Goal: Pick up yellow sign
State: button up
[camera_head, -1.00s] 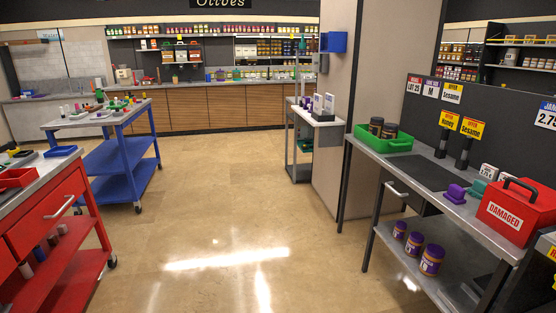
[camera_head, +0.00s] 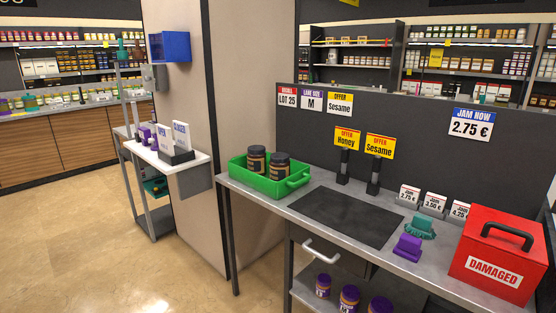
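Two yellow signs stand side by side on black posts at the back of the grey workbench. The left one is the yellow Honey offer sign (camera_head: 347,138). The right one is the yellow Sesame offer sign (camera_head: 380,146). Each has a red band reading OFFER at its top. A flatter Sesame offer card (camera_head: 339,103) with a yellow top hangs on the dark back panel behind them. My gripper is not in view.
The grey workbench (camera_head: 270,203) holds a green crate (camera_head: 250,182) with two dark jars, a black mat (camera_head: 345,217), small price cards, teal and purple items, and a red DAMAGED box (camera_head: 497,255). Purple-lidded jars stand on the lower shelf. Open floor (camera_head: 80,240) lies at left.

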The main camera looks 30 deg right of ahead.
aim_at(380, 145)
jog(key=i+j+z, duration=0.2)
jog(key=i+z, duration=0.2)
jog(key=i+j+z, duration=0.25)
jog(key=z, duration=0.2)
jog(key=i+j+z, duration=0.25)
jog(key=z, duration=0.15)
jog(key=i+j+z, duration=0.15)
jog(key=j+z, duration=0.3)
jog(key=i+j+z, duration=0.1)
jog(key=j+z, duration=0.3)
jog(key=j, duration=0.2)
